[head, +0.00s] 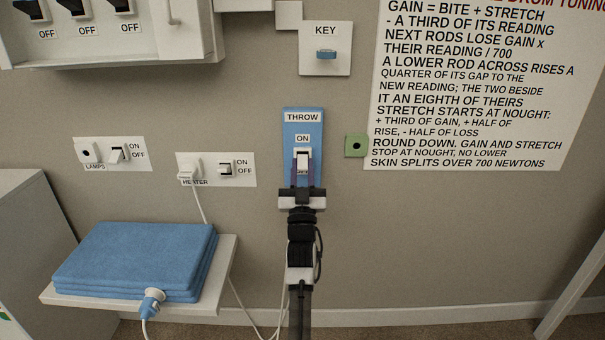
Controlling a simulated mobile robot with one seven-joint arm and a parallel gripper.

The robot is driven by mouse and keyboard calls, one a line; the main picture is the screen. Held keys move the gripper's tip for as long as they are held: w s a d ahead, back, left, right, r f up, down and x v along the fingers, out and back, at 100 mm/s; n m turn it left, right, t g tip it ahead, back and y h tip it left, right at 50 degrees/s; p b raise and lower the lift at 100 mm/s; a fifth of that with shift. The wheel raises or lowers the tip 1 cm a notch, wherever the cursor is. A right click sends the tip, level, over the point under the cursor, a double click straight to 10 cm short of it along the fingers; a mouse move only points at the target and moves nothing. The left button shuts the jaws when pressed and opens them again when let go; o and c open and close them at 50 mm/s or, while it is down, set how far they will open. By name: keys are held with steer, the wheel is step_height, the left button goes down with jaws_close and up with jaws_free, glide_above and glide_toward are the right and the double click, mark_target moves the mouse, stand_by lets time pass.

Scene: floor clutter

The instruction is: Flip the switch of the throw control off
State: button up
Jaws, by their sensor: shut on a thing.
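The throw control (289,130) is a tall blue plate on the wall, labelled THROW at its top, with an ON label below that. Its white switch (303,156) sits under the ON label. My gripper (302,172) reaches up from below, in front of the plate's lower part. Its two fingers lie at the switch's lower end, and it is shut on the switch. The fingers and gripper body cover most of the lower label and the plate's bottom. The switch's exact tilt is hard to tell.
A green socket plate (356,145) is right of the throw control, and a KEY plate (325,62) is above. HEATER (247,180) and LAMPS (140,154) panels are to the left. Folded blue cloth (135,255) lies on a white shelf (226,262). A white cord hangs from the heater panel.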

steer(key=o, duration=1)
steer(key=shift+f, duration=0.15)
